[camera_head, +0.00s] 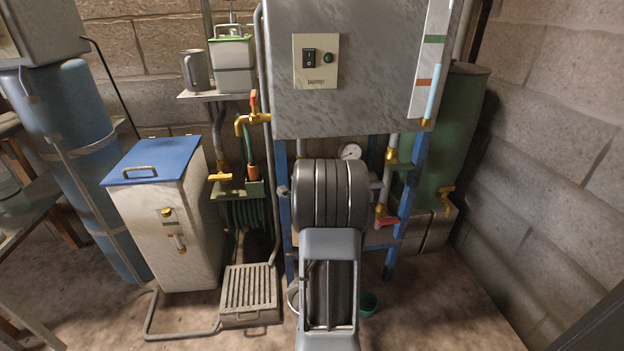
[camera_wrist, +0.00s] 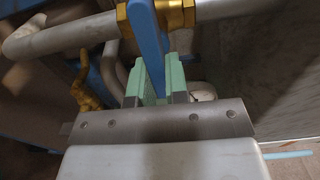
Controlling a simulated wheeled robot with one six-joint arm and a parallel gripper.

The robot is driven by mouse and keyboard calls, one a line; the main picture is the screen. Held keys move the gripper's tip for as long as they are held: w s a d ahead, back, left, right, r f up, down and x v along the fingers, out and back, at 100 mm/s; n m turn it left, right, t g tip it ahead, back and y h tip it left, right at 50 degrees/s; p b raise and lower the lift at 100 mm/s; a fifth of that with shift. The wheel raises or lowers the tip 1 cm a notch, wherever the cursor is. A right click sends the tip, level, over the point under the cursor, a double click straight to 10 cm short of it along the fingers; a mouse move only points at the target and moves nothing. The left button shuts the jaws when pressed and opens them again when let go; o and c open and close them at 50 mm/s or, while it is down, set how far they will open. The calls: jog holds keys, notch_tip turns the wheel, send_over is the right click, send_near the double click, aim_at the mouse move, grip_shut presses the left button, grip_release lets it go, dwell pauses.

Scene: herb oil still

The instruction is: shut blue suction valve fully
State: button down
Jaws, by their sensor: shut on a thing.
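The blue valve lever (camera_wrist: 150,38) shows in the wrist view, at the top middle. It stands out from a brass valve body (camera_wrist: 176,14) on a grey pipe (camera_wrist: 68,34) and lies across the pipe's line in this picture. My gripper (camera_wrist: 159,82) has two green fingers, one on each side of the lever's near end, and is shut on it. The lever's tip between the fingers is partly hidden. In the head view my arm covers the gripper and the blue valve.
Another brass valve (camera_wrist: 86,88) sits left of my gripper in the wrist view. In the head view a grey panel box (camera_head: 370,100) hangs above my arm, with a gauge (camera_head: 350,151) below it. A red-handled valve (camera_head: 385,218) is at right. A slatted step (camera_head: 250,290) stands at left.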

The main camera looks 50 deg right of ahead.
dwell(0.6)
jog(key=c, duration=1.1)
grip_release()
jog(key=b+v, duration=0.3)
jog(key=v, duration=1)
jog(key=shift+s+a+f, duration=0.1)
jog(key=shift+s+a, duration=0.1)
jog(key=shift+s, duration=0.1)
